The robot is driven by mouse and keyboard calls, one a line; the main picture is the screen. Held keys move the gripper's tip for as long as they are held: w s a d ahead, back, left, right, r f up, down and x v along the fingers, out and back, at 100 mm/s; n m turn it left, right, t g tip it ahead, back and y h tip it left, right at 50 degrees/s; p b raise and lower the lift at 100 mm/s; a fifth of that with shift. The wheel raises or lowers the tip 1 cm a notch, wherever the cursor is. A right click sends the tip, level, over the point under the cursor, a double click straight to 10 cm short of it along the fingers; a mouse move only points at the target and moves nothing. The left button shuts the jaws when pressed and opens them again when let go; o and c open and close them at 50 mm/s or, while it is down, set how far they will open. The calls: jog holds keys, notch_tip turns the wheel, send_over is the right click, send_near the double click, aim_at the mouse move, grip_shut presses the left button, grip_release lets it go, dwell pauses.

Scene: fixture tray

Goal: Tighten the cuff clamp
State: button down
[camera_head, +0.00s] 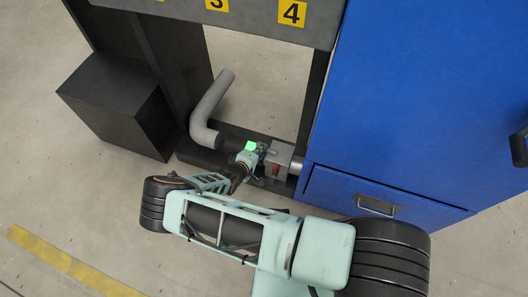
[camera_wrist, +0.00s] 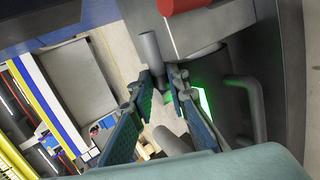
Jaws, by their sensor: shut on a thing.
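The cuff clamp is a dark cuff (camera_head: 232,142) at the end of a bent grey pipe (camera_head: 207,105), low beside the blue cabinet. A bright green patch (camera_head: 250,146) glows on it and also shows in the wrist view (camera_wrist: 206,103). My gripper (camera_head: 263,152) is at the clamp, beside the green patch. In the wrist view my gripper (camera_wrist: 160,82) has its fingertips on either side of a short grey rod (camera_wrist: 150,50), shut on it. The rod looks like the clamp's lever. The fingers hide its lower end, and I cannot tell the clamp's tightness.
A grey block (camera_head: 281,153) with a red part (camera_head: 276,170) adjoins the clamp on the right. A blue cabinet (camera_head: 410,90) with a drawer handle (camera_head: 377,205) stands to the right. A dark box (camera_head: 115,105) is at left. The floor in front is clear.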

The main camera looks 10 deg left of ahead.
jog(key=shift+w+d+r, duration=0.1)
jog(key=shift+w, duration=0.05)
jog(key=c, duration=2.1)
grip_release()
jog(key=v, duration=1.2)
